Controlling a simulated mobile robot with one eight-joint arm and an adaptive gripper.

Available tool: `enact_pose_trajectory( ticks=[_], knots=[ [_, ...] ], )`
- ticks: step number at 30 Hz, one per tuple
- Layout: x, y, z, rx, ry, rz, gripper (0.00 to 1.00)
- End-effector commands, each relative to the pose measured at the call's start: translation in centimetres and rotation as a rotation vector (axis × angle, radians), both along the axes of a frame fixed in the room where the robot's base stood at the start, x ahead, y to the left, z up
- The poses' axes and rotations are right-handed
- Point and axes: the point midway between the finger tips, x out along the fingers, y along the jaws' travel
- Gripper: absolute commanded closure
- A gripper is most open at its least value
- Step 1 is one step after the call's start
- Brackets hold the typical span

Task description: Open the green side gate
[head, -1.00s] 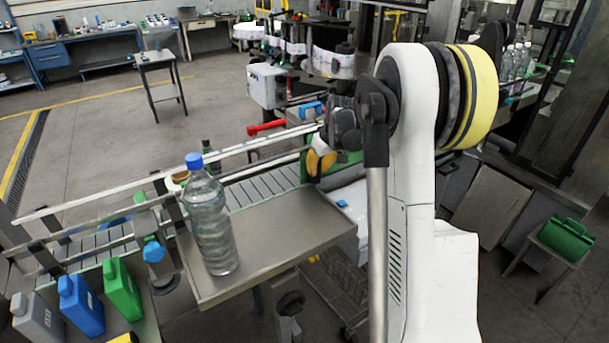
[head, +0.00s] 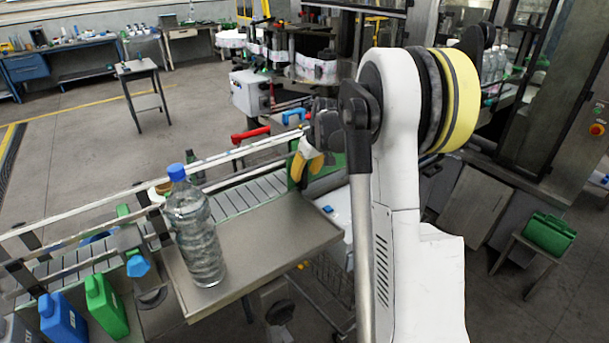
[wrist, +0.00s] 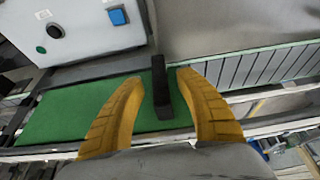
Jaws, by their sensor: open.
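The green side gate (wrist: 70,112) shows in the wrist view as a flat green panel beside the conveyor. A dark upright bar, seemingly its handle (wrist: 161,95), stands at its right end. In the head view a green part of the gate (head: 292,172) shows behind the gripper, and the arm hides much of the rest. My gripper (wrist: 160,81) is open, its two yellow fingers on either side of the bar with a gap showing on both sides. It also shows in the head view (head: 312,166), at the far end of the conveyor. I cannot tell how deep the bar sits between the fingers.
A metal side table (head: 265,235) carries a clear bottle with a blue cap (head: 195,235). Rails (head: 100,205) run along the conveyor. Blue (head: 62,320) and green (head: 105,305) jugs stand at lower left. A grey control box (wrist: 75,30) is close by the gate.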

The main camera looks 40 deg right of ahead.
Motion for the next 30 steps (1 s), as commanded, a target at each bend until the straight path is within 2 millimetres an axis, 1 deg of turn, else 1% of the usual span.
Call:
enact_pose_trajectory(
  ticks=[9,12,15,20,30],
  knots=[
    [-2.7,0.0,6.4,0.0,0.0,-0.001,0.59],
    [-3.4,0.0,8.1,0.0,0.0,-0.001,0.59],
    [-3.9,0.0,9.2,0.0,0.001,-0.001,0.59],
    [-4.2,0.0,10.0,0.0,0.001,0.0,0.59],
    [-4.2,0.0,10.0,0.0,0.0,0.0,0.59]
  ],
)
